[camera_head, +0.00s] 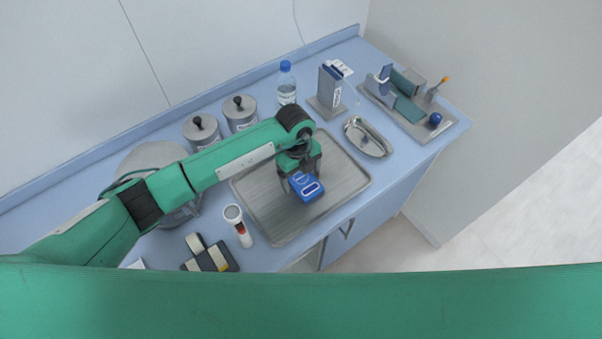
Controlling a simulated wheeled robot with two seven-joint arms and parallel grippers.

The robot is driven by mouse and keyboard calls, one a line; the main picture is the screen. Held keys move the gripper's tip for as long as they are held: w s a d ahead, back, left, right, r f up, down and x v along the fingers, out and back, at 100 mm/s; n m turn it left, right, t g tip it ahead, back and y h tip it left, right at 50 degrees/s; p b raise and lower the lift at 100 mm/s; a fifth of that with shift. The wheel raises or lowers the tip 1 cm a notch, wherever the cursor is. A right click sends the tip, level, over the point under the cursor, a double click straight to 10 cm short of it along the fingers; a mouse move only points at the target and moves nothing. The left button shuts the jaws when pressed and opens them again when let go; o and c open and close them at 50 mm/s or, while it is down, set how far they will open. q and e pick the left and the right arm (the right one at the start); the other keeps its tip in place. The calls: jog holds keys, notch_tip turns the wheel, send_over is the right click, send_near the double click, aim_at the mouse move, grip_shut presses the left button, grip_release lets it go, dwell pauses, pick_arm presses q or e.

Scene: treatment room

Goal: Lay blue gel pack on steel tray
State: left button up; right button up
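The blue gel pack (306,186) is at the fingers of my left gripper (298,178), over the middle of the steel tray (262,213). The gripper points down and its fingers lie on either side of the pack, which looks held. From this angle I cannot tell whether the pack touches the tray floor or hangs just above it. The steel tray is a shallow rectangle lying flat on the blue counter and is otherwise empty. My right gripper is not in view.
Near the tray stand a white tube (238,224), a dark holder with rolls (208,256), two lidded steel canisters (240,113), a water bottle (287,86) and a kidney dish (367,138). A grey tray with several items (449,121) lies at right.

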aim_at(298, 174)
pick_arm(q)
jog(key=shift+r, duration=0.2)
jog(key=shift+w+r, duration=0.1)
jog(key=shift+r, duration=0.15)
notch_tip(298, 174, up, 11)
jog(key=w+b, duration=0.1)
jog(key=b, duration=0.3)
jog(key=shift+a+r, duration=0.2)
jog(key=shift+a, duration=0.2)
jog(key=shift+s+f, duration=0.1)
